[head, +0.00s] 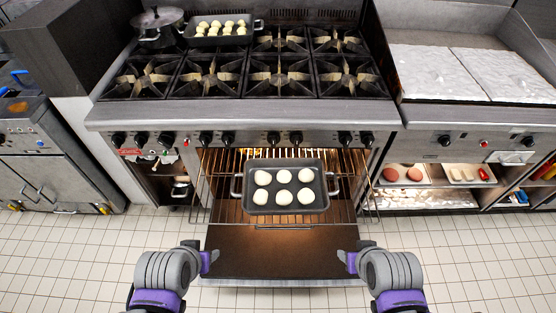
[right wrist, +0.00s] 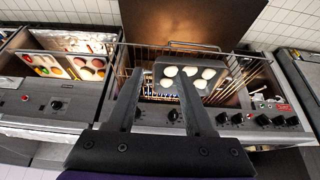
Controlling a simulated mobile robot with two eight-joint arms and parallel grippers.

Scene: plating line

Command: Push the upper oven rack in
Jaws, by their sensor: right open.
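The upper oven rack (head: 218,212) is a wire rack that sticks out of the open oven, above the lowered door. A dark baking tray (head: 285,211) with several pale dough rounds sits on it. The right wrist view also shows the rack (right wrist: 130,62) and the tray (right wrist: 190,93). My left gripper (head: 211,260) is in front of the rack's left side, apart from it; its jaw opening is not clear. My right gripper (head: 347,261) is in front of the rack's right side, also apart. Its fingers are open and empty in the right wrist view (right wrist: 160,80).
The oven door (head: 280,265) lies open below the rack, between my grippers. The stovetop (head: 250,80) above holds a lidded pot (head: 158,27) and a tray of dough balls (head: 219,42). Open shelves with food trays (head: 403,175) are at the right. Tiled floor is clear on both sides.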

